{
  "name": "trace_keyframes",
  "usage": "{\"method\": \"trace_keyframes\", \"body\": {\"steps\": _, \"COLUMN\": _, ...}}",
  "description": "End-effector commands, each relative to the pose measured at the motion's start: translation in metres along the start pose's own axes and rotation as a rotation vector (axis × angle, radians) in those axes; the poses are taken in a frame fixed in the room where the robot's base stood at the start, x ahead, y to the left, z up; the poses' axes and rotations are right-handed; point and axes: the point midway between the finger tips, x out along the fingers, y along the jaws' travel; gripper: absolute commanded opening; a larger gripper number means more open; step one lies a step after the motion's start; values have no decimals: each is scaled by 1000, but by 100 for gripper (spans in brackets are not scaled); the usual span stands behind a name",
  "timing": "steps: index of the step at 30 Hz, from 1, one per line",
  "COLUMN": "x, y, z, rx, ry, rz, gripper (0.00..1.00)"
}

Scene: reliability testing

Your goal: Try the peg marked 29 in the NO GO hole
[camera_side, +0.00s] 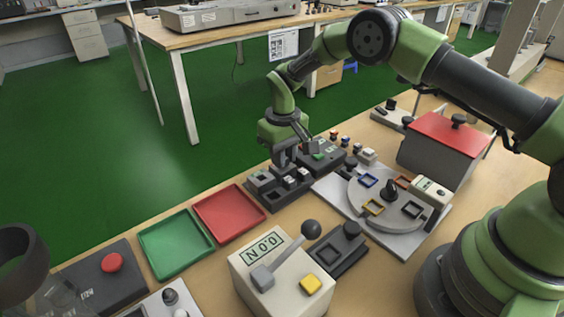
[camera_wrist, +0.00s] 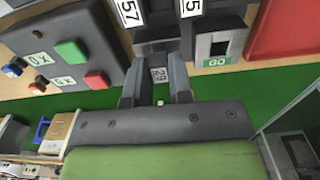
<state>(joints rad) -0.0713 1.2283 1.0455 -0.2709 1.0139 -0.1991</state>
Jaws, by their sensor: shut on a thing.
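My gripper (camera_wrist: 157,90) is shut on the peg marked 29 (camera_wrist: 158,74), whose label shows between the two fingers in the wrist view. In the side view my gripper (camera_side: 287,162) points down over a dark block (camera_side: 268,197) with several white labels. The wrist view shows a square hole (camera_wrist: 220,43) with a green GO label under it, to the right of the fingers. Labels ending in 57 and 5 show at the top of that view. I cannot make out the NO GO hole in either view. The peg's lower end is hidden.
A red tray (camera_side: 262,211) lies beside the block, with a green tray (camera_side: 143,247) to its left. A button panel (camera_wrist: 62,50) stands close on the other side.

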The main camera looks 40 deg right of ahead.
Motion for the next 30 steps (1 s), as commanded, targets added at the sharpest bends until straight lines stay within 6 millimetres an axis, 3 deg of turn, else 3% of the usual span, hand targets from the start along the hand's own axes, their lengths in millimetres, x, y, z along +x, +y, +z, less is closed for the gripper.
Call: {"method": "trace_keyframes", "body": {"steps": 30, "x": -25, "y": 0, "z": 0, "rx": 0, "ry": 1, "rz": 0, "gripper": 3}}
